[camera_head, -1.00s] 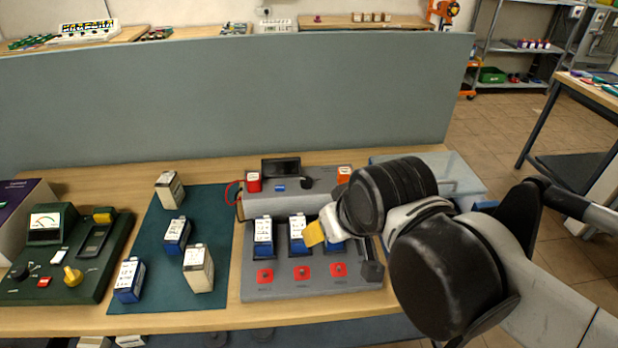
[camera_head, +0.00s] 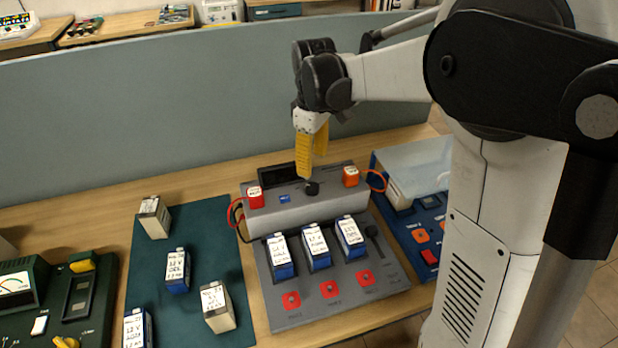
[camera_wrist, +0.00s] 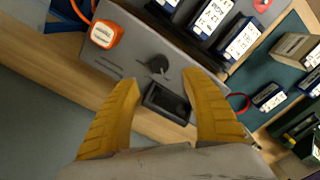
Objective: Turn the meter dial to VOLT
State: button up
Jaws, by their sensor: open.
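A grey bench unit carries a small black dial (camera_head: 311,187) on its raised back block. The dial also shows in the wrist view (camera_wrist: 158,64), with a pale pointer mark; the lettering around it is too small to read. A dark display (camera_head: 278,174) sits beside the dial and also shows in the wrist view (camera_wrist: 166,102). My gripper (camera_head: 307,177) points down with yellow fingers, just above and behind the dial. In the wrist view my gripper (camera_wrist: 163,80) is open and empty. The dial lies slightly beyond the fingertips, between their lines, apparently untouched.
Red (camera_head: 255,197) and orange (camera_head: 351,177) terminal blocks with cables flank the dial. Several batteries (camera_head: 317,246) stand in the unit's front slots. More stand on a green mat (camera_head: 150,285). A green meter (camera_head: 20,285) is at left, a blue device (camera_head: 425,225) at right. A grey partition (camera_head: 150,125) rises behind.

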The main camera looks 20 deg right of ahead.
aim_at(312, 186)
notch_tip(312, 186, down, 9)
jog(key=b, duration=0.3)
grip_shut()
